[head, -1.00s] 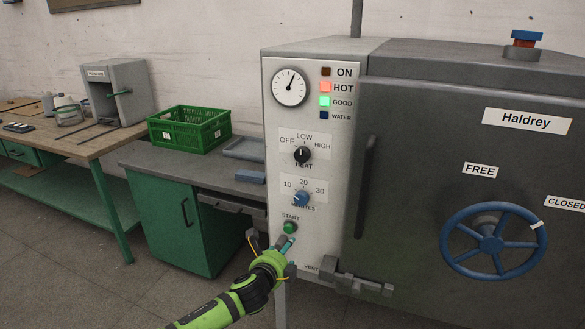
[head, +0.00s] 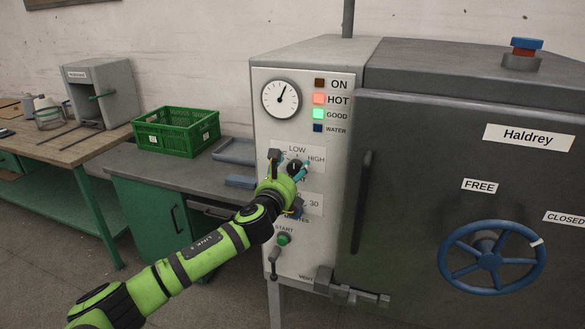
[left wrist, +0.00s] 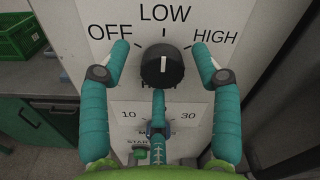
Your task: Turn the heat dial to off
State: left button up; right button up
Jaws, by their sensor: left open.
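The heat dial (left wrist: 168,66) is a black knob with a white pointer line, on the pale control panel (head: 270,125). In the left wrist view its pointer stands up towards LOW, between OFF at left and HIGH at right. My left gripper (head: 288,162) is open in front of the panel, its teal fingers (left wrist: 160,62) spread on the dial's left, right and lower sides. The side fingers are apart from the knob; whether the lower finger touches it I cannot tell. In the head view the gripper partly covers the dial. My right gripper is not in view.
Below the heat dial sit the blue minutes dial (left wrist: 152,130) and the green start button (head: 283,239). The oven door's long handle (head: 362,200) and blue wheel (head: 492,257) are to the right. A green crate (head: 177,131) stands on the bench at left.

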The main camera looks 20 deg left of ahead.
pick_arm(q)
jog(key=shift+w, duration=0.35)
jog(key=shift+r, duration=0.1)
jog(key=c, duration=1.1)
jog(key=shift+r+n, duration=0.1)
jog(key=shift+n, duration=0.3)
jog(key=shift+c, duration=0.2)
jog(key=n, duration=0.4)
jog(key=shift+n, duration=0.4)
jog(key=n, duration=0.6)
jog(key=shift+a, duration=0.15)
jog(key=shift+n, duration=0.3)
